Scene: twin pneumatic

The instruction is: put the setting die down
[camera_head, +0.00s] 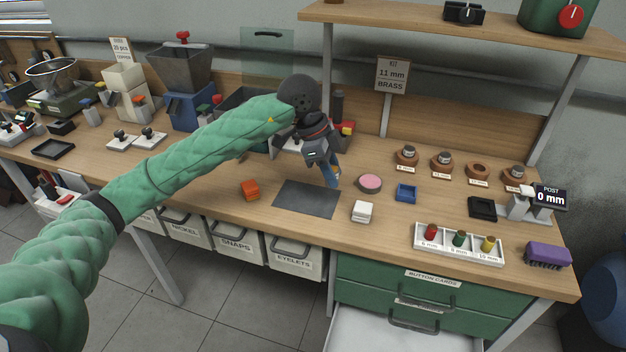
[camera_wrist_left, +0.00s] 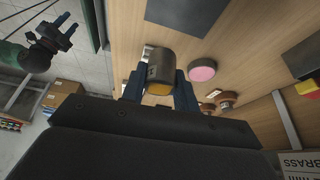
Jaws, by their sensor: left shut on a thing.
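My left gripper (camera_head: 331,180) points down over the bench, close to the back right corner of the dark grey mat (camera_head: 305,199). In the left wrist view its blue fingers (camera_wrist_left: 160,95) are shut on a dark grey piece with a yellow-orange end (camera_wrist_left: 160,68), which I take as the setting die. The head view does not show the die clearly. I cannot tell whether it touches the bench. My right gripper (camera_wrist_left: 62,36) shows small at the upper left of the left wrist view, apart from the bench, with its fingers apart.
A pink round pad (camera_head: 370,182) lies just right of my left gripper. A white rack (camera_head: 458,244) holds coloured spools. The mat is bare.

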